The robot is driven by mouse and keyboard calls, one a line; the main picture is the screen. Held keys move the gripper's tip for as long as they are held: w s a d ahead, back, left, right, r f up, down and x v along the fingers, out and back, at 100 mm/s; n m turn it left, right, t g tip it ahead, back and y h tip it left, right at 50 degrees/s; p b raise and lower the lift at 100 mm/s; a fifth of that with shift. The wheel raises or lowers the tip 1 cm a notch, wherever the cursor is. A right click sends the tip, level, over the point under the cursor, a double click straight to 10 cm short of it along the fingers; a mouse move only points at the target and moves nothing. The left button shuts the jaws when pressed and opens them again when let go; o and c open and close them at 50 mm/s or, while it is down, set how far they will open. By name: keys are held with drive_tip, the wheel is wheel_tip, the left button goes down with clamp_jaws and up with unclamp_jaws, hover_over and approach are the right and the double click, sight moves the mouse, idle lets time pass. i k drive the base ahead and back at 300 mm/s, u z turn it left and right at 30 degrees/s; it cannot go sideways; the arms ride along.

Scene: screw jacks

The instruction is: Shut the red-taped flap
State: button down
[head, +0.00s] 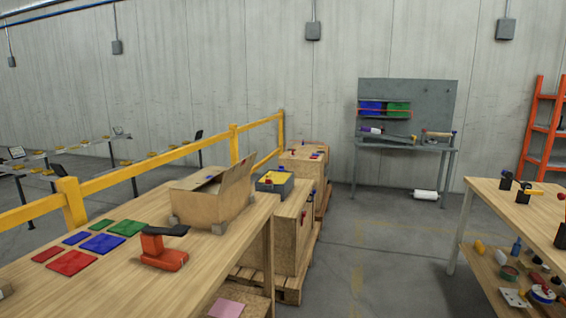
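An open cardboard box (212,205) stands on the wooden table at the left, near its far right corner. One flap stands raised at the right (238,180), and another leans outward at the left (192,184). Small dark and bluish marks show by the opening. The inside of the box is mostly hidden. My gripper is not in view.
On the same table (105,290), an orange tool with a black top (165,258) and red (72,263), blue and green squares lie before the box. A yellow railing (150,165) runs behind. Crates on pallets stand beyond; clear floor (375,260) separates this table from the right-hand table (510,205).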

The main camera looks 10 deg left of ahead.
sight(235, 173)
drive_tip(key=u, duration=0.35)
drive_tip(key=i, duration=0.95)
drive_tip(key=u, duration=0.8)
